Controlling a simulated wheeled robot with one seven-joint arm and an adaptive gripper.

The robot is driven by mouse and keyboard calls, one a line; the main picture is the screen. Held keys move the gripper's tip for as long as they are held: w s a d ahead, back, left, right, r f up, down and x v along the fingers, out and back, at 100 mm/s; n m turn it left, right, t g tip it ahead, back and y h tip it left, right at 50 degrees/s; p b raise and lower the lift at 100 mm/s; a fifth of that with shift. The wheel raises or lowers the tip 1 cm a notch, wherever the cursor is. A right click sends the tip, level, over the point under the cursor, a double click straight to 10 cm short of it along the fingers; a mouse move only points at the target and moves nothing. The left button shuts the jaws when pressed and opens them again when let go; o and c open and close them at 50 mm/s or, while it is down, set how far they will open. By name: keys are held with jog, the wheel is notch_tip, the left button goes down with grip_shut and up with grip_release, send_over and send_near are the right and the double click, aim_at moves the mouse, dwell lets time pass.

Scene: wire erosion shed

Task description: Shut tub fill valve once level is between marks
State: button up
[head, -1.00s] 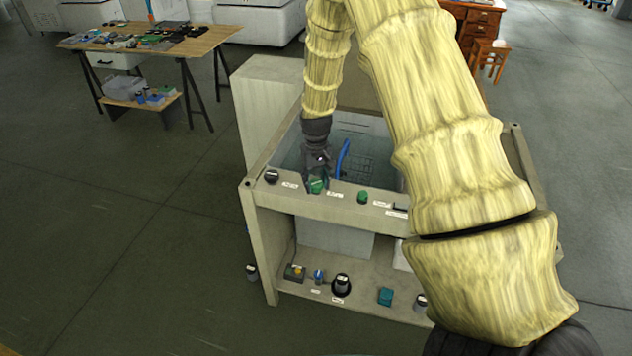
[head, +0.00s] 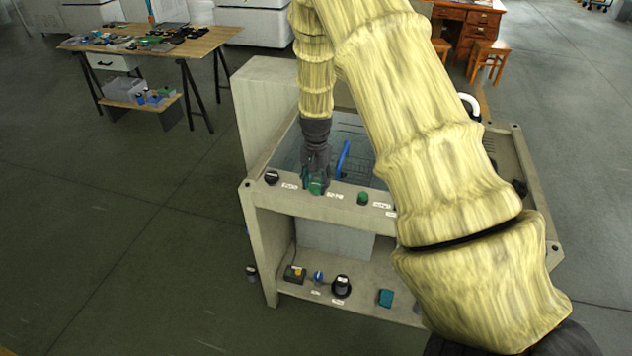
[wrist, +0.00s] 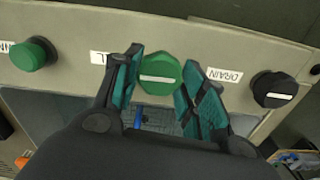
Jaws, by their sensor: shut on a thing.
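My gripper (head: 315,182) is lowered onto the tub's front rail, with its fingers closed around a green knob (wrist: 159,75). The wrist view shows a finger of my gripper (wrist: 160,66) on each side of the knob. The knob's white bar lies roughly along the rail. A label (wrist: 98,58) left of it is partly hidden by a finger; only its end, like an "L", shows. The tub (head: 285,150) lies behind the rail, with a blue object (head: 342,160) in it. Level marks cannot be made out.
A black knob (wrist: 274,90) stands beside a DRAIN label (wrist: 224,75). Another green knob (wrist: 33,54) is on the rail's other side. Several items, including a black knob (head: 341,286), stand on the lower shelf (head: 362,290). A workbench (head: 150,48) is at back left.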

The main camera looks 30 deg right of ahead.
aim_at(316, 183)
dwell(0.3)
jog(key=o, duration=1)
jog(key=shift+o, duration=0.2)
jog(key=shift+r, duration=0.15)
notch_tip(316, 183, up, 12)
dwell(0.4)
